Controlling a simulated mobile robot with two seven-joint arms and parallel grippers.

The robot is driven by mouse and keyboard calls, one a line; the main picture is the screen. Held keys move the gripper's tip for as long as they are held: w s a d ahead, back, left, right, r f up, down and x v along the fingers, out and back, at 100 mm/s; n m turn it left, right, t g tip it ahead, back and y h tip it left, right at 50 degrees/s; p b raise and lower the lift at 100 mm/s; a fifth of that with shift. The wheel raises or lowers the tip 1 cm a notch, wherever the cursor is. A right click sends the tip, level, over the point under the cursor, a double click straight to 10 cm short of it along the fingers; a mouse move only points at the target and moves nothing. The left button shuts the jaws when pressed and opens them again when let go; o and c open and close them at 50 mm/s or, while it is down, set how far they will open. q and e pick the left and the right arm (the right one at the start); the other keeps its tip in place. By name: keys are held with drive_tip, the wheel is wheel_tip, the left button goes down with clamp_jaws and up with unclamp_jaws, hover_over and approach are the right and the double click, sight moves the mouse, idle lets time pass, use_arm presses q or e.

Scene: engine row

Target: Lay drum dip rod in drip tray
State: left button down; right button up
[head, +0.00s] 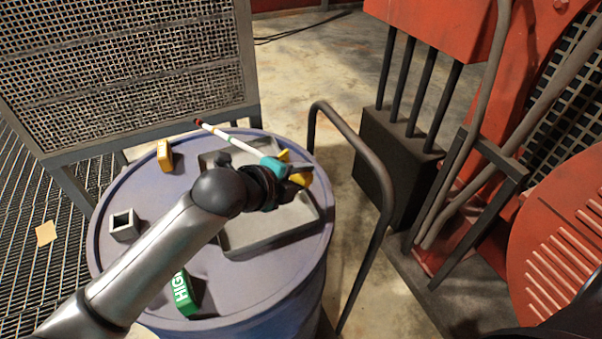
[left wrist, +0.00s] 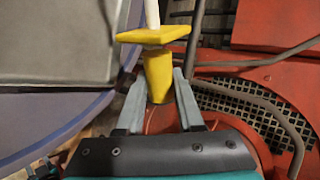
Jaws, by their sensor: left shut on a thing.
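The dip rod (head: 232,139) is white with coloured bands, a dark red tip and a yellow handle. My left gripper (head: 298,174) is shut on the yellow handle, which shows clearly between the fingers in the left wrist view (left wrist: 158,75). The rod points to the far left, its tip near the drum's far rim. The grey drip tray (head: 268,240) lies on the blue drum top (head: 150,195), partly hidden behind my left arm. In the left wrist view the tray (left wrist: 55,45) is left of the rod, which looks raised above it.
A dark curved rail (head: 372,170) stands right of the drum. A mesh panel (head: 130,70) stands behind; red machinery (head: 560,230) fills the right.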

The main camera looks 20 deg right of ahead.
use_arm(q)
wheel_tip(320, 180, down, 2)
drive_tip(key=shift+f+b, duration=0.25)
drive_tip(key=shift+b, duration=0.45)
drive_tip(key=shift+f+b, duration=1.8)
drive_tip(key=shift+f, duration=1)
drive_tip(key=shift+c, duration=2.3)
unclamp_jaws()
drive_tip(key=shift+f, duration=0.1)
drive_tip(key=v, duration=1.5)
drive_tip(key=shift+a, duration=0.15)
